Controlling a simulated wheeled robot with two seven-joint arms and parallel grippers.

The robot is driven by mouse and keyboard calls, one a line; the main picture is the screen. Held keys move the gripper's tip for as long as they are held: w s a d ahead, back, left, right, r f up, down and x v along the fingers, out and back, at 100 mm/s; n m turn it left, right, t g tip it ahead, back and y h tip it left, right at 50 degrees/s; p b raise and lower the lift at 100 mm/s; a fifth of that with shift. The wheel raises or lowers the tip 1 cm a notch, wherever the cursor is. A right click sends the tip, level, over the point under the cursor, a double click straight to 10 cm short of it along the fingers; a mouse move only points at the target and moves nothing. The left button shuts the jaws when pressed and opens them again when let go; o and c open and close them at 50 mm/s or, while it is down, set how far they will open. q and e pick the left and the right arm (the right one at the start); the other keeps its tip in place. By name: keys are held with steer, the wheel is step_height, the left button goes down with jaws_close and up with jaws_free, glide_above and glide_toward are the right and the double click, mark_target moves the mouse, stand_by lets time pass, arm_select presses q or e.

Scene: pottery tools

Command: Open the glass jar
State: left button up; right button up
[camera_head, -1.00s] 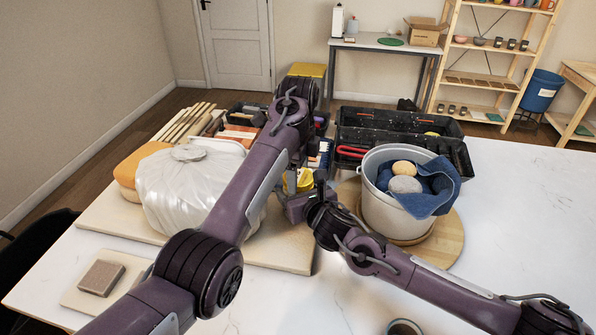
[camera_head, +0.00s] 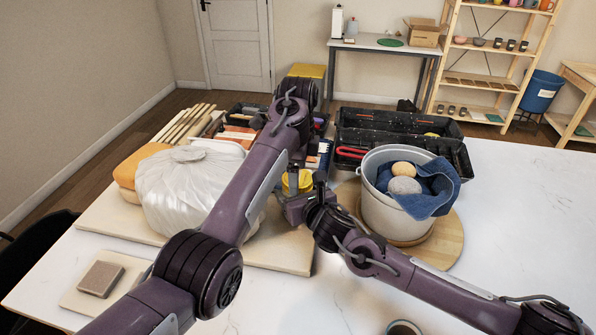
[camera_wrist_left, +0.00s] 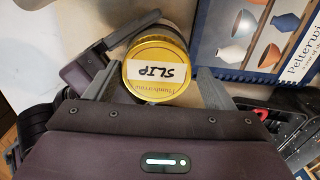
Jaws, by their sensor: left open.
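The glass jar has a round gold-yellow lid with a white label reading SLIP. The lid (camera_wrist_left: 157,70) shows from above in the left wrist view, and the jar (camera_head: 303,182) is partly hidden behind my arms in the head view. My left gripper (camera_wrist_left: 155,88) is open, with one grey finger on each side of the lid; I cannot tell whether they touch it. My right gripper (camera_head: 298,207) is low beside the jar. One of its fingers reaches along the jar's side in the left wrist view; its other finger is hidden.
A plastic-wrapped lump (camera_head: 185,190) stands left on a board. A bucket (camera_head: 390,215) with a blue cloth stands right on a round wooden board. Black trays (camera_head: 365,125) and a book (camera_wrist_left: 250,35) are close by.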

arm_select(q)
steer(key=shift+s+d, duration=0.15)
steer(key=shift+s, duration=0.05)
arm_select(e)
steer(key=shift+w+d, duration=0.15)
arm_select(q)
step_height(320, 180, up, 4)
steer(key=shift+w+r, duration=0.1)
steer(key=shift+w, duration=0.05)
arm_select(e)
steer(key=shift+f, duration=0.15)
arm_select(q)
steer(key=shift+r, duration=0.25)
steer(key=shift+c, duration=0.4)
steer(key=r+m, duration=0.1)
steer(key=m, duration=0.3)
steer(key=shift+r, duration=0.35)
steer(key=m, duration=0.2)
steer(key=r+m, duration=0.1)
steer(key=m, duration=0.1)
steer(key=shift+r+m, duration=0.2)
steer(key=shift+m, duration=0.1)
steer(key=shift+f, duration=0.2)
step_height(320, 180, down, 7)
steer(key=shift+f, duration=0.2)
arm_select(e)
steer(key=shift+r, duration=0.2)
arm_select(q)
steer(key=shift+c, duration=0.4)
